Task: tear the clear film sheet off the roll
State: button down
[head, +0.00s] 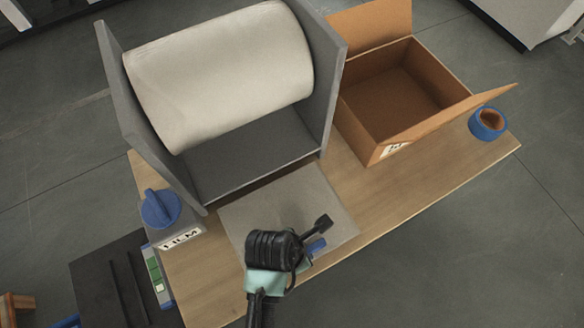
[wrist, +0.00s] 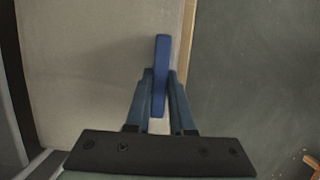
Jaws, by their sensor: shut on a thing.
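The big whitish film roll (head: 220,72) lies across a grey stand (head: 250,155) with upright side plates. A pale, flat film sheet (head: 244,217) extends from the stand's front over the table. In the wrist view the sheet (wrist: 85,75) fills the left and centre, its straight edge at the right. My gripper (wrist: 160,78) is shut on a blue tab (wrist: 161,52) at that edge. The tab (head: 316,246) also shows beside my gripper in the head view. My arm hides part of the sheet. I cannot see any tear.
A blue knob (head: 160,208) sits on a grey block labelled FILM (head: 182,239) at the left. An open cardboard box (head: 395,95) and a blue tape roll (head: 488,123) stand at the right. The wooden table (head: 400,190) is bare between box and sheet.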

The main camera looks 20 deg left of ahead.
jog(key=s+d+p, duration=0.5)
jog(key=s+d, duration=0.6)
jog(key=d, duration=0.4)
jog(key=shift+s+r, duration=0.2)
jog(key=shift+s, duration=0.2)
dwell(1.2)
dwell(0.3)
notch_tip(320, 180, up, 8)
jog(key=s+d+p, duration=0.1)
jog(key=p, duration=0.8)
jog(key=shift+d, duration=0.3)
jog(key=shift+s, duration=0.1)
